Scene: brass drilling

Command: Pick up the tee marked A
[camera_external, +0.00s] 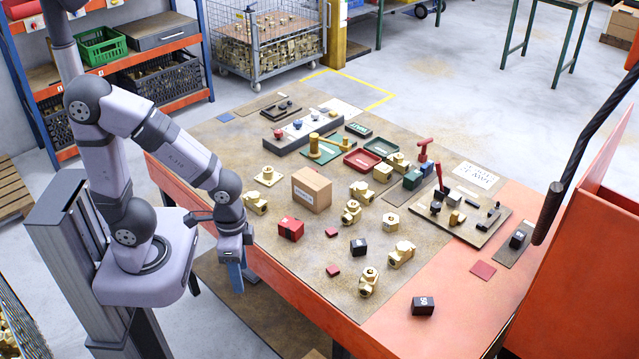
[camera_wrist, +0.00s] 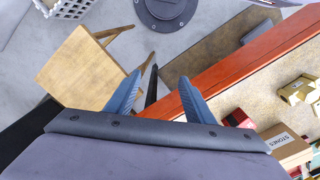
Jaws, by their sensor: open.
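Several brass fittings, some of them tee-shaped, stand on the brown work mat (camera_external: 300,262). One brass fitting (camera_external: 368,281) is near the front edge, another (camera_external: 401,254) is to its right, and others stand further back, at centre (camera_external: 351,212) and at left (camera_external: 255,203). I cannot read a letter A on any of them. My gripper (camera_external: 236,284) hangs off the table's left front edge, fingers pointing down, apart from all the fittings. In the wrist view my gripper (camera_wrist: 160,92) is open with nothing between its blue fingers; a brass fitting (camera_wrist: 297,90) shows at right.
A cardboard box (camera_external: 312,190), a red block (camera_external: 290,229) and dark blocks, one of them (camera_external: 358,246) near the fittings, stand on the mat. A tool board (camera_external: 478,232) lies at right. An orange panel (camera_external: 590,260) and hanging cable (camera_external: 580,140) flank the right side.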

